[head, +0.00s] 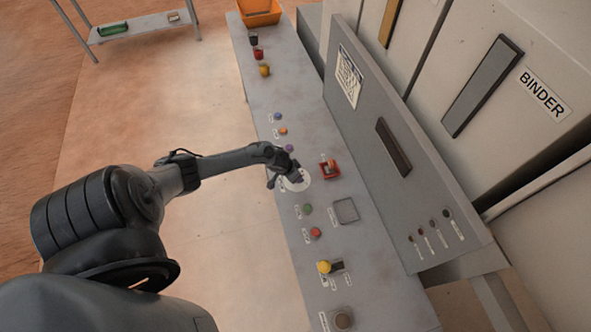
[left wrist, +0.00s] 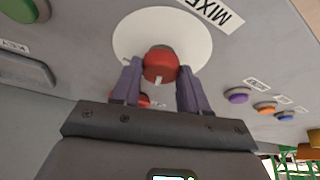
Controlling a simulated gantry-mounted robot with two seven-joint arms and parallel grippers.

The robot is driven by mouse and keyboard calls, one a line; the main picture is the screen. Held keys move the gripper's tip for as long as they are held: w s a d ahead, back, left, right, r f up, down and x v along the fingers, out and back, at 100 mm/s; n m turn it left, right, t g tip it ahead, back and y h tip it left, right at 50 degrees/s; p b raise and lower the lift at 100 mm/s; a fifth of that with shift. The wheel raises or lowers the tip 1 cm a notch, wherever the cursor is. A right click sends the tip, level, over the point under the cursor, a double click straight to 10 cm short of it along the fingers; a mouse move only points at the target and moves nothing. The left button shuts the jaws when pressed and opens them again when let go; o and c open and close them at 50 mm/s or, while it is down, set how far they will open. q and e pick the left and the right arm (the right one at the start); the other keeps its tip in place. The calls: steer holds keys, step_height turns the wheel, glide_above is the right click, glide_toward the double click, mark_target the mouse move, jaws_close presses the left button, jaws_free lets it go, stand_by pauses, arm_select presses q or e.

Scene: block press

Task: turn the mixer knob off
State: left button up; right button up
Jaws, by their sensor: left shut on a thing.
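The mixer knob (left wrist: 160,65) is red and sits on a white round plate (left wrist: 205,42) beside a label (left wrist: 210,12) that reads in part "MIXE" in the left wrist view. My left gripper (left wrist: 160,84) has one finger on each side of the knob and is shut on it. In the head view my left gripper (head: 284,180) reaches the white plate (head: 302,183) on the grey console (head: 270,93), and it hides the knob there. A small white mark shows on the knob's near face. My right gripper is not in view.
Purple (head: 289,148), orange (head: 283,131) and blue (head: 277,116) buttons lie beyond the gripper. Green (head: 308,208) and red (head: 315,232) buttons lie nearer. A red raised fixture (head: 329,170) stands right of the plate. A grey upright panel (head: 370,110) bounds the console's right.

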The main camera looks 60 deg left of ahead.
arm_select(q)
steer(key=n+p, duration=0.1)
steer(key=n+y+p, duration=0.1)
steer(key=shift+d+r+n, duration=0.2)
steer(key=shift+n, duration=0.1)
steer(key=shift+w+f+n+g+y+p, duration=0.1)
steer(key=shift+n+g+y+p, duration=0.4)
steer(key=shift+n, duration=0.8)
steer(key=shift+f, duration=0.1)
steer(key=shift+a, duration=0.1)
steer(key=o, duration=1)
steer(key=shift+o, duration=0.2)
